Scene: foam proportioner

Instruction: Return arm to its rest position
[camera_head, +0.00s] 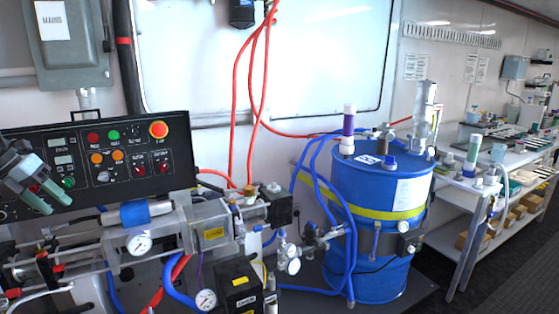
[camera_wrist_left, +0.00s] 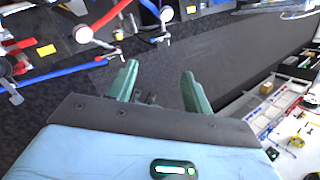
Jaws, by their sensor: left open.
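My left gripper (camera_head: 47,193) is at the left edge of the head view, in front of the black control panel (camera_head: 112,155). Its two green fingers point down and to the right. In the left wrist view the left gripper (camera_wrist_left: 160,85) shows its green fingers spread apart with nothing between them. Dark floor lies beyond the fingertips. The gripper appears clear of the panel, though the exact gap cannot be told. My right gripper does not show in either view.
Below the panel stands the proportioner with pressure gauges (camera_head: 139,243) and red and blue hoses. A blue drum (camera_head: 375,225) with a yellow band stands right of it. A white workbench (camera_head: 470,185) runs along the right wall.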

